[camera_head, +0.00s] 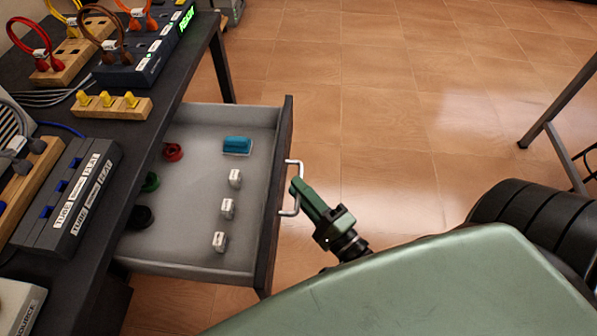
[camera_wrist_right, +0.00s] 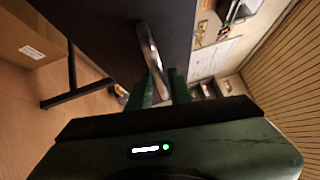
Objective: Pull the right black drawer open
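The black drawer (camera_head: 273,225) is pulled out from under the dark table in the head view, its grey inside exposed. Its silver handle (camera_head: 299,168) is on the dark front panel. My right gripper (camera_head: 298,187) reaches the handle from the right. In the right wrist view, the handle (camera_wrist_right: 150,55) runs down between the green fingers of the right gripper (camera_wrist_right: 163,90), which are closed around it. The fingers hide part of the handle. My left gripper is in neither view.
The drawer holds a teal block (camera_head: 237,145), several white pieces and round red, green and black items. The table (camera_head: 165,118) carries switch boxes, cables and wooden blocks (camera_head: 112,106). Tiled floor (camera_head: 390,130) is clear right of the drawer; a dark table leg (camera_head: 560,105) stands far right.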

